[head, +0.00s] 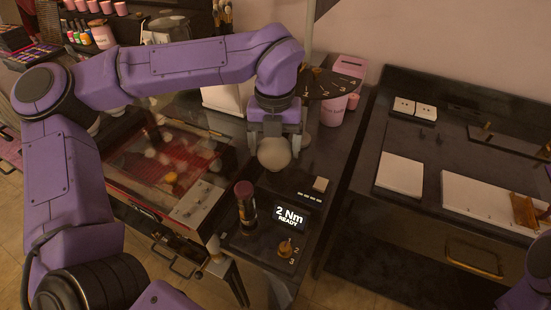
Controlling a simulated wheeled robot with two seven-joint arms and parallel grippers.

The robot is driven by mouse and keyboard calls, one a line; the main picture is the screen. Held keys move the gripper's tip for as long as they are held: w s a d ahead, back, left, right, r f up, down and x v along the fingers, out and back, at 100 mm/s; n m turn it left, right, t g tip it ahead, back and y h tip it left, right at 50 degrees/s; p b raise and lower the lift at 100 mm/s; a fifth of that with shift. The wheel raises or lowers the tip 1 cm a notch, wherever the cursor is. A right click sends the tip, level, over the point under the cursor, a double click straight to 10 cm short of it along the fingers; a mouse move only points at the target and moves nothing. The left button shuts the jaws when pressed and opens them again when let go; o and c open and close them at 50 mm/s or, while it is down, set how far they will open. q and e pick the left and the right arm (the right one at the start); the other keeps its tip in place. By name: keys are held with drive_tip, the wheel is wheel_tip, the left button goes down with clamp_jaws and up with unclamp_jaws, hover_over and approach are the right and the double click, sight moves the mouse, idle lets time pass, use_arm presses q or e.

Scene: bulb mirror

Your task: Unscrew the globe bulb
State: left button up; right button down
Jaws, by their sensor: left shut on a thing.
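A pale round globe bulb (274,154) shows near the middle of the head view, right below my left gripper (274,135). My left gripper points down with its fingers at the bulb's upper sides and is shut on it. The bulb's base and what lies beneath it are hidden. My right gripper is not in view; only a purple part of my right arm shows at the lower right edge.
A dark counter holds a display reading "2 Nm READY" (289,217), a knob (285,248) and a dark cylinder (246,205). A pink bin (334,108) stands behind. A glass-topped case (160,165) lies left, a black desk (430,160) right.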

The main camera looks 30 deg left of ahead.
use_arm(q)
drive_tip(key=shift+f+n+b, duration=0.1)
drive_tip(key=shift+n+b, duration=1.55)
drive_tip(key=shift+n, duration=0.35)
drive_tip(key=shift+n+b, duration=0.3)
drive_tip(key=shift+n, duration=0.2)
